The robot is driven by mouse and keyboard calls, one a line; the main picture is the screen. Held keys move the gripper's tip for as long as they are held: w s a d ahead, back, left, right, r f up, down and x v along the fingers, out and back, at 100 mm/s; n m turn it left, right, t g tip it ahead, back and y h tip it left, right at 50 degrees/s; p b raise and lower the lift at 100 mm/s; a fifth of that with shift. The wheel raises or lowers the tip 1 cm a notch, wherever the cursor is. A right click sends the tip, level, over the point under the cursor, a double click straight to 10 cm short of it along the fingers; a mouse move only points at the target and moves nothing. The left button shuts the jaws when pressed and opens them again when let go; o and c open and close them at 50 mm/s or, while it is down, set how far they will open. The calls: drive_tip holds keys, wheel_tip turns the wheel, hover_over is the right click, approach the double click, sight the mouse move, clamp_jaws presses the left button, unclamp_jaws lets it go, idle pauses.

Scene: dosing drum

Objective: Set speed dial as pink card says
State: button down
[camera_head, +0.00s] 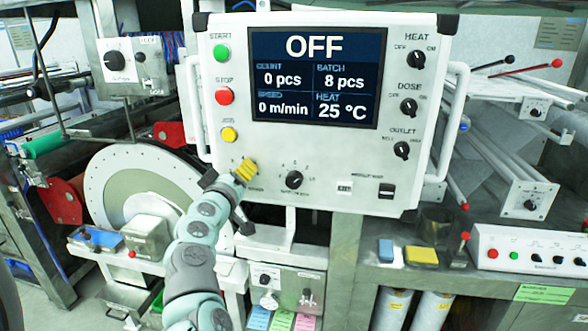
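The white control panel (330,195) fills the upper middle. A black dial (294,179) with a scale around it sits at its lower middle; its small label is too blurred to read. My gripper (243,172) is at the panel's lower left, left of this dial and apart from it in the picture. Yellow ribbed parts show at its tip, and whatever is behind it is hidden. Its finger opening is unclear.
The panel's screen (315,76) reads OFF, speed 0 m/min, batch 8 pcs, heat 25 °C. HEAT (417,57), DOSE (408,107) and OUTLET (401,150) knobs line its right side. Handles stand out at both sides. Blue and yellow blocks (421,255) lie on the bench below.

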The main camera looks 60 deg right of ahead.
drive_tip(key=shift+f, duration=0.1)
drive_tip(key=c, duration=0.5)
unclamp_jaws()
drive_tip(key=shift+c, duration=0.2)
drive_tip(key=v, duration=1.2)
